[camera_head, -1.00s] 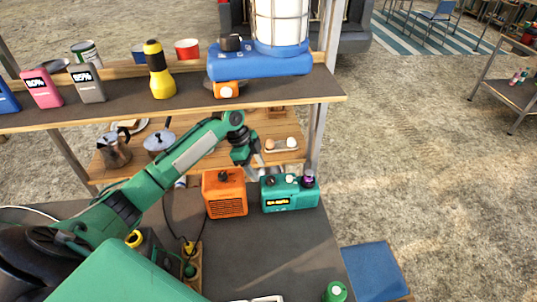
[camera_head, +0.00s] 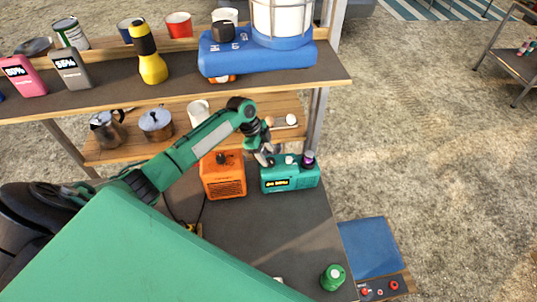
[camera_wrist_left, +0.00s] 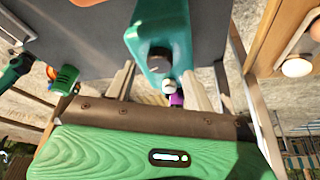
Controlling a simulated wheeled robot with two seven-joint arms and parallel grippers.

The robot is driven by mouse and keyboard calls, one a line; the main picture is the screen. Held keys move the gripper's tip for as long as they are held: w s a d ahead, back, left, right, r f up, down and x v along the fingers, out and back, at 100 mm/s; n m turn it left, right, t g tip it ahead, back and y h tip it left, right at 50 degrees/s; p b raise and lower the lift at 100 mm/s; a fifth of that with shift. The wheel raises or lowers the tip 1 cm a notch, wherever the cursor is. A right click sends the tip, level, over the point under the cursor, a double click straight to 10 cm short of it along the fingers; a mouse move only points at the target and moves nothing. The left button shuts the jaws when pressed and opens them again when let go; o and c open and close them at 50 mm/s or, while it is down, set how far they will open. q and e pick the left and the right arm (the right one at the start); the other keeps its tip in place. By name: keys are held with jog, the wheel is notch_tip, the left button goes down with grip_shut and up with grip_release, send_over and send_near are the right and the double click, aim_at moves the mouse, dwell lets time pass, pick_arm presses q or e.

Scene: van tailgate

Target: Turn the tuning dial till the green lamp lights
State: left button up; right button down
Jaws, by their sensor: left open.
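The teal radio (camera_head: 290,180) stands on the dark tabletop, with a small display of yellow lettering on its front. A black dial (camera_wrist_left: 160,60) shows on its top in the left wrist view, with a white knob (camera_wrist_left: 168,86) and a purple-topped part (camera_wrist_left: 177,100) beside it. In the head view, the arm hides the dial. My left gripper (camera_head: 267,158) is open above the radio's left end. In the left wrist view its two fingers (camera_wrist_left: 158,72) stand on either side of the dial, apparently apart from it. I see no lit green lamp. My right gripper is out of view.
An orange box (camera_head: 223,178) with a black knob stands close left of the radio. A shelf (camera_head: 190,90) behind carries a blue lantern (camera_head: 250,60) and a yellow torch (camera_head: 150,66). A green canister (camera_head: 333,277) stands near the table's right edge. The tabletop before the radio is clear.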

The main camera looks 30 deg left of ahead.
aim_at(270, 160)
pick_arm(q)
jog(key=x, duration=0.2)
jog(key=shift+d+f, duration=0.2)
jog(key=shift+f, duration=0.2)
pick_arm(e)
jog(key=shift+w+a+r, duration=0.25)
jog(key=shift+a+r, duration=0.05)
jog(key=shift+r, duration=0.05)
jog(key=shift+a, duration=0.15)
pick_arm(q)
jog(key=c, duration=1)
jog(key=shift+w+f+m+g+b, duration=0.2)
jog(key=shift+m+g+b, duration=0.3)
jog(key=shift+m+b, duration=0.7)
jog(key=shift+r+m+b, duration=0.2)
jog(key=shift+m+b, duration=0.35)
jog(key=shift+m, duration=0.05)
jog(key=shift+s, duration=0.1)
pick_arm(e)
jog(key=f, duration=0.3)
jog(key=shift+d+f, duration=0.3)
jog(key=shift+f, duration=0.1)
